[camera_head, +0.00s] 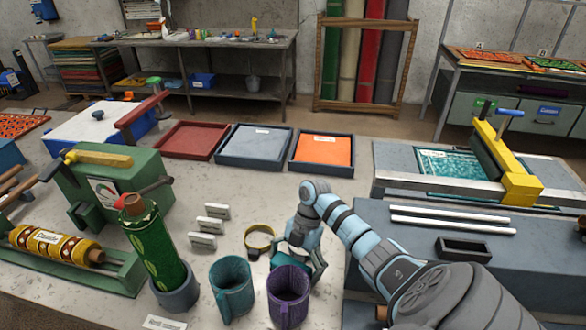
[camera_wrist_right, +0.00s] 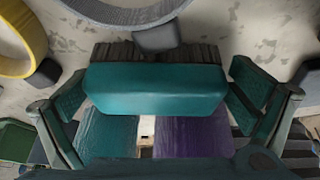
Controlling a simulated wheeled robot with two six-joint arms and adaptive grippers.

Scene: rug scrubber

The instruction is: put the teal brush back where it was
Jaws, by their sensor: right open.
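The teal brush (camera_wrist_right: 155,90) shows in the right wrist view as a teal block with a dark bristle row along its far side. My right gripper (camera_wrist_right: 158,95) is open, with one finger at each end of the brush and a narrow gap beside each end. In the head view my right gripper (camera_head: 300,258) is low over the grey table, just behind the purple mug (camera_head: 288,297), and largely hides the brush. I cannot tell whether the brush rests fully on the table. My left gripper is not in view.
A teal mug (camera_head: 232,288) stands left of the purple mug. A yellow ring (camera_head: 258,240) is left of the gripper. Several small white blocks (camera_head: 209,226) and a green roller (camera_head: 160,250) in a cup stand further left. Three shallow trays (camera_head: 252,160) lie behind.

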